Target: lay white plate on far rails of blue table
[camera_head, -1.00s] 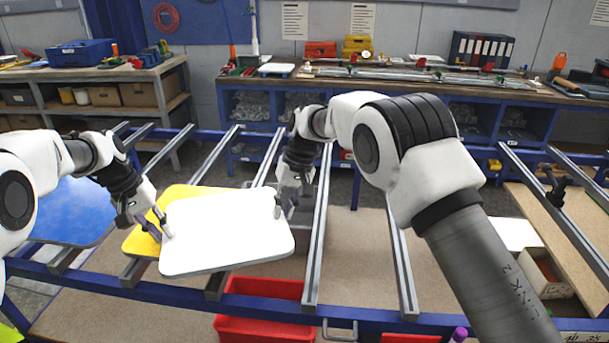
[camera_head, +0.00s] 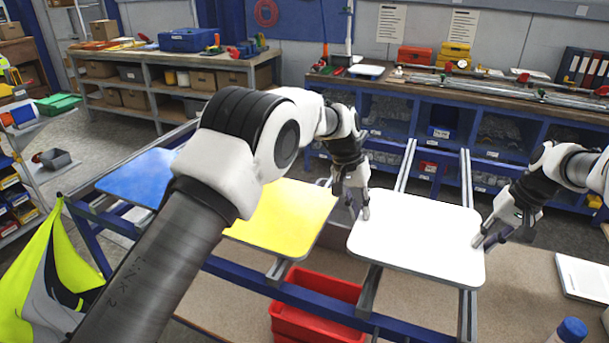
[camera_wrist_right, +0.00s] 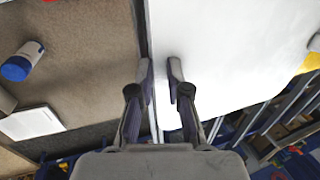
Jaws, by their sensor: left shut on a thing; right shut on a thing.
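The white plate (camera_head: 417,238) is level over two grey rails of the blue table (camera_head: 330,312), right of the yellow plate in the head view. I cannot tell whether it touches the rails. My left gripper (camera_head: 359,212) is shut on its left edge. My right gripper (camera_head: 484,240) is shut on its right edge. In the right wrist view, the edge of the white plate (camera_wrist_right: 225,50) passes between the fingertips (camera_wrist_right: 159,75). Rail ends show beyond the plate (camera_head: 405,170) and in front of it (camera_head: 369,291); the parts under it are hidden.
The yellow plate (camera_head: 290,215) and a blue plate (camera_head: 138,178) lie to the left, partly behind my left arm. A red crate (camera_head: 315,305) stands beneath the table's front. A blue-capped bottle (camera_head: 570,331) and a white flat item (camera_head: 585,275) are at right. A workbench (camera_head: 480,90) stands behind.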

